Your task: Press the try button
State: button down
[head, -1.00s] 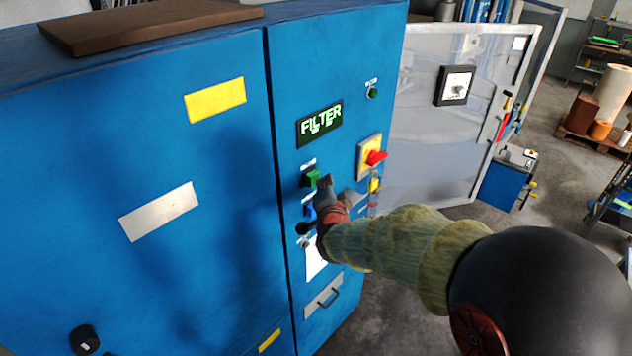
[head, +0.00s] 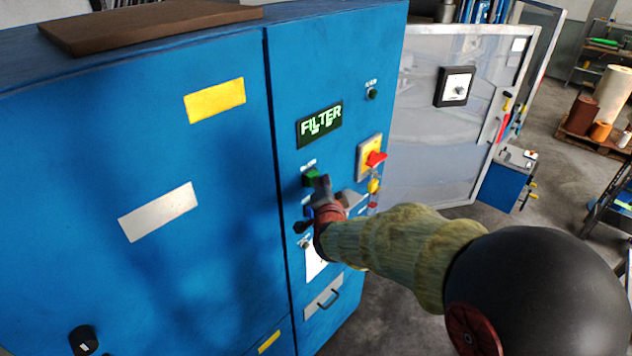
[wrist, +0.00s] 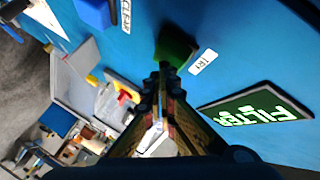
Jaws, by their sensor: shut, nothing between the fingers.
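The try button is a green square button (head: 310,177) on the blue cabinet's front, below the display. In the wrist view the green button (wrist: 176,47) sits beside a white label (wrist: 203,62) that reads like "TRY". My gripper (head: 323,184) is shut and empty, its fingertips at the lower right edge of the button. In the wrist view the closed fingertips (wrist: 164,70) overlap the button's near edge. They look in contact or nearly so; I cannot tell how far the button is pushed in. The display (head: 320,124) reads "FILTER" with a smaller mark below.
A blue button (wrist: 93,12) by a "CLEAR" label is near the green one. A red rotary switch (head: 375,158) on a yellow plate is to the right. A green lamp (head: 372,93) is above. A grey door panel (head: 420,120) stands right of the cabinet.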

jog(key=shift+w+a, duration=0.1)
jog(key=shift+a, duration=0.05)
dwell(0.5)
jog(key=shift+s+d+b, duration=0.6)
jog(key=shift+d+b, duration=0.15)
jog(key=shift+b, duration=0.05)
jog(key=s+d+b, duration=0.1)
jog(key=d, duration=0.1)
jog(key=s+d+b, duration=0.2)
dwell(0.3)
dwell(0.5)
